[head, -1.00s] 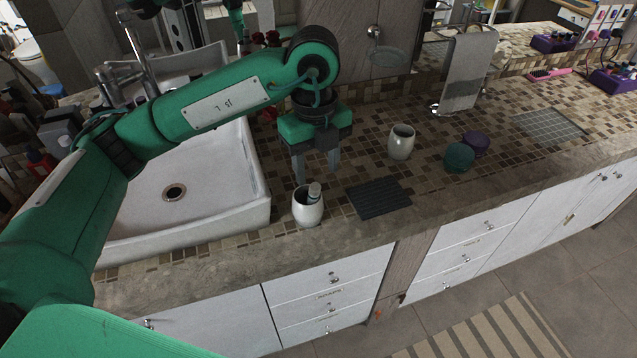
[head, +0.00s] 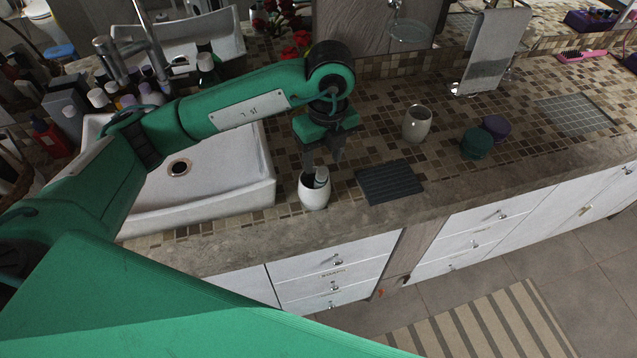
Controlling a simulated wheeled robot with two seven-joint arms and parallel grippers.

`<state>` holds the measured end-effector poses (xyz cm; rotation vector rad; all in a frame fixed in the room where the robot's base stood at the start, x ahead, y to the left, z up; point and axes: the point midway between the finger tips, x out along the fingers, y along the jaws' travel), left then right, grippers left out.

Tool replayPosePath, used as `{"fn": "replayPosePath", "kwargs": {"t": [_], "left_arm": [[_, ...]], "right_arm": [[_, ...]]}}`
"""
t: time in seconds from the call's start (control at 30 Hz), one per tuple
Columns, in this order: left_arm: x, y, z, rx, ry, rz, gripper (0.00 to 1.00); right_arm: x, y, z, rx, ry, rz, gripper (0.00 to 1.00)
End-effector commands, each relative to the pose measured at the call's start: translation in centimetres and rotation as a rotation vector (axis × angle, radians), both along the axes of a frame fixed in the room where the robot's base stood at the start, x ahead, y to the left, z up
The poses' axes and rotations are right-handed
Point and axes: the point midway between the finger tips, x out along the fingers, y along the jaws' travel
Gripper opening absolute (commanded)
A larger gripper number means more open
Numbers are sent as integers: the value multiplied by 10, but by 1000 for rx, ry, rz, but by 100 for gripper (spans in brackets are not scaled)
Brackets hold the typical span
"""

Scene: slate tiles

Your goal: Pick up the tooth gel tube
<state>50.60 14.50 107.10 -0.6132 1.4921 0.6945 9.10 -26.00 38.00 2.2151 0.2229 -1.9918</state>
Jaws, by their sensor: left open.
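The tooth gel tube (head: 321,176) appears to be the small grey-white item standing in a pale cup (head: 313,195) near the counter's front edge, right of the sink. Only its top shows above the rim; the rest is hidden in the cup. My left gripper (head: 323,163) is open and points down just above the cup. One finger is over the cup's left side, the other is to the right of the tube's top. I cannot tell whether a finger touches the tube. My right gripper does not show.
A white sink (head: 215,180) lies left of the cup. A dark ribbed mat (head: 390,182) lies to its right. A second pale cup (head: 417,124), a green jar (head: 476,144) and a purple jar (head: 496,127) stand farther right. Bottles crowd behind the sink.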

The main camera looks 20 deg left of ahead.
Motion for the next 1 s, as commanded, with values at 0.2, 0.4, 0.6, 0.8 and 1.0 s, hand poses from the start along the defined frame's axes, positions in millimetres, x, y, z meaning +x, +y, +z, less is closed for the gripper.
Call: {"fn": "replayPosePath", "kwargs": {"t": [0.2,0.4,0.6,0.8,1.0], "left_arm": [[-2,-1,-21,1,6,2,50],[-3,-1,-48,0,3,2,50],[-3,-1,-54,1,1,1,50],[-3,-1,-53,0,0,0,26],[-3,-1,-53,-1,1,0,0]], "right_arm": [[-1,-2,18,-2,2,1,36],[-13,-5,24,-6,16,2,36],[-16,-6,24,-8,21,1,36],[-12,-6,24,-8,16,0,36],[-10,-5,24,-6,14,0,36]]}}
